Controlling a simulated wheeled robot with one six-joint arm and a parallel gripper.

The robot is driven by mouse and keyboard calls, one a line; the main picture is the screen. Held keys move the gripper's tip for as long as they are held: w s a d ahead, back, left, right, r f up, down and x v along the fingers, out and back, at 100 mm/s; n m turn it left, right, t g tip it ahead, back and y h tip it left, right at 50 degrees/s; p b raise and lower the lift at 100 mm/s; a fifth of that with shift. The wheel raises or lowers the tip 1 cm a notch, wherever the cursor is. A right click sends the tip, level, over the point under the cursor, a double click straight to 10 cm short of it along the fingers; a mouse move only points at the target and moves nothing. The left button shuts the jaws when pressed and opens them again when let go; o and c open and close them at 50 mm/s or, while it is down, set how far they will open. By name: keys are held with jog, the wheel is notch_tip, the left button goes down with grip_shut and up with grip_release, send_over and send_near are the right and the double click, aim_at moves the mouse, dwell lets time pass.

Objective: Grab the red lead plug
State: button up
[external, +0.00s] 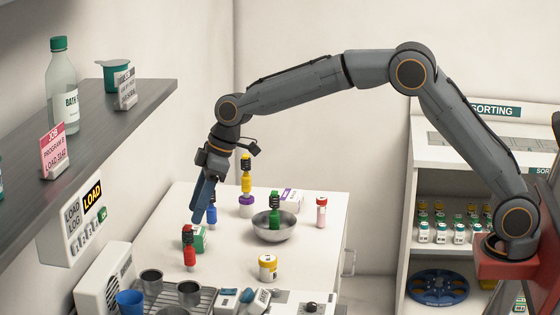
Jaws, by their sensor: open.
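The red lead plug (189,258), red with a black top, stands upright near the left front of the white table. A green-and-white box or jar (200,240) is close beside it. My gripper (203,215) points down above and slightly right of the red plug, apart from it, open with nothing seen between its fingers. The gap between the fingers is hard to see from this side.
A blue plug (212,214) is right beside my gripper. A yellow plug (246,183), a steel bowl (262,233) with a green plug (274,218), a red vial (321,212) and a yellow-banded jar (268,267) stand rightward. Metal cups (189,292) are in front. A shelf (110,125) overhangs left.

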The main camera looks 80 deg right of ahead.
aim_at(189, 226)
jog(key=shift+w+f, duration=0.4)
jog(key=shift+w, duration=0.05)
jog(key=shift+p+x, duration=1.7)
jog(key=shift+x, duration=1.7)
jog(key=shift+s+d, duration=0.1)
jog(key=shift+s, duration=0.05)
grip_shut()
